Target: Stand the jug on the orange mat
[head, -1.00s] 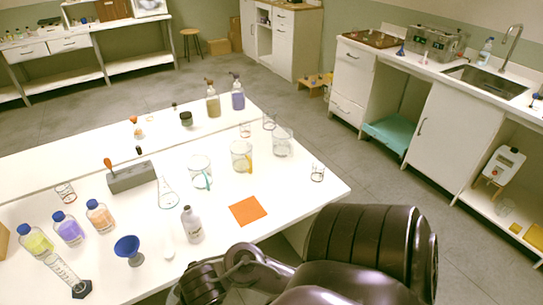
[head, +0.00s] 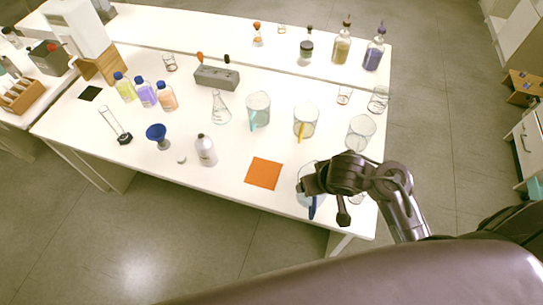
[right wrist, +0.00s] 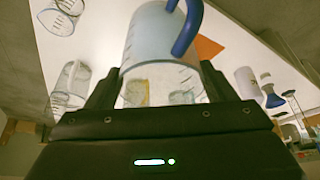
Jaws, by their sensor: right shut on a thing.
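A clear jug with a blue handle (head: 312,206) is held in my right gripper (head: 307,184) over the table's front edge. It is just right of the flat orange mat (head: 263,173), and the mat is bare. In the right wrist view the jug (right wrist: 150,45) sits between the two fingers of my right gripper (right wrist: 158,88), its blue handle on the right. The mat (right wrist: 208,47) shows behind the handle. In the head view the gripper hides part of the jug. I cannot tell its exact height above the table. My left gripper is out of view.
A white bottle (head: 206,151) stands left of the mat. A teal-handled jug (head: 258,110), a yellow-handled jug (head: 305,121) and a clear beaker (head: 360,133) stand behind it. A blue funnel (head: 157,134) is further left. The table around the mat is clear.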

